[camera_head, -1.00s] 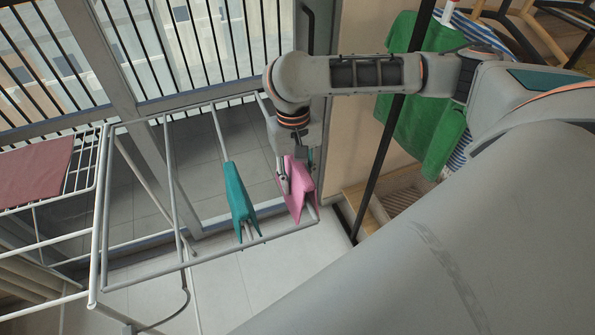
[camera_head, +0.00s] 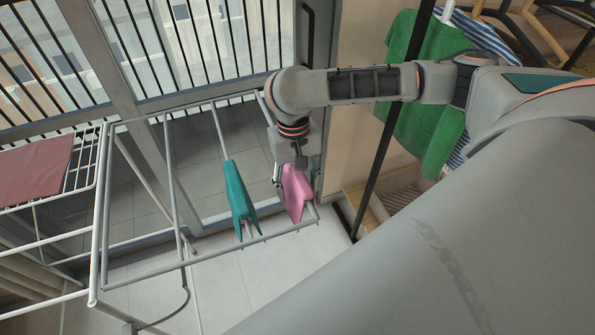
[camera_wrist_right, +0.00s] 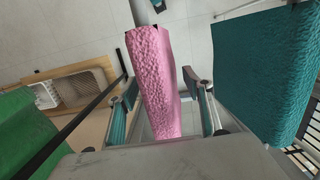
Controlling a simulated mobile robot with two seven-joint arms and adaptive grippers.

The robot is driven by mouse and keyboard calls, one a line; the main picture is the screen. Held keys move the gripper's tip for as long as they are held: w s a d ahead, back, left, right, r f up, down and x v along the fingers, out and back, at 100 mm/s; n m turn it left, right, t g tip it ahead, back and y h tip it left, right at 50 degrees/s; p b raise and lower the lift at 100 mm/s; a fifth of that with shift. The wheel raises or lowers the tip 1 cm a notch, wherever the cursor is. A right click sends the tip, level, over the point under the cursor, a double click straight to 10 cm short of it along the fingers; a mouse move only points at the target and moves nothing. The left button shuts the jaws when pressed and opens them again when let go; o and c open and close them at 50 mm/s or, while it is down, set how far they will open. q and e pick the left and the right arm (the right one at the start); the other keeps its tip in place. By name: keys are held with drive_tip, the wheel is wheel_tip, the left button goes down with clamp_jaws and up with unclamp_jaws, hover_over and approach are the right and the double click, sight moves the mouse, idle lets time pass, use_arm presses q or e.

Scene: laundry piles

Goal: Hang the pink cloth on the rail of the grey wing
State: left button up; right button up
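The pink cloth (camera_head: 297,194) hangs folded over a rail at the right end of the grey wing (camera_head: 215,253). In the right wrist view the cloth (camera_wrist_right: 157,80) lies between my fingers, with a rail end (camera_wrist_right: 144,12) showing beyond it. My right gripper (camera_head: 289,176) is just above the cloth. In the wrist view my right gripper (camera_wrist_right: 165,110) is open, with a finger on each side of the cloth and a visible gap on the right. Whether the left finger touches the cloth is hard to tell. My left gripper is not in view.
A teal cloth (camera_head: 238,197) hangs on the neighbouring rail, close to the right finger in the wrist view (camera_wrist_right: 262,70). A dark red cloth (camera_head: 35,168) lies on the rack's left wing. A black pole (camera_head: 377,165) and a green cloth (camera_head: 425,120) stand right of the gripper.

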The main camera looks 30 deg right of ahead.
drive_tip(key=r, duration=0.4)
drive_tip(key=w+r, duration=0.1)
drive_tip(key=r, duration=0.7)
drive_tip(key=shift+w+d, duration=0.15)
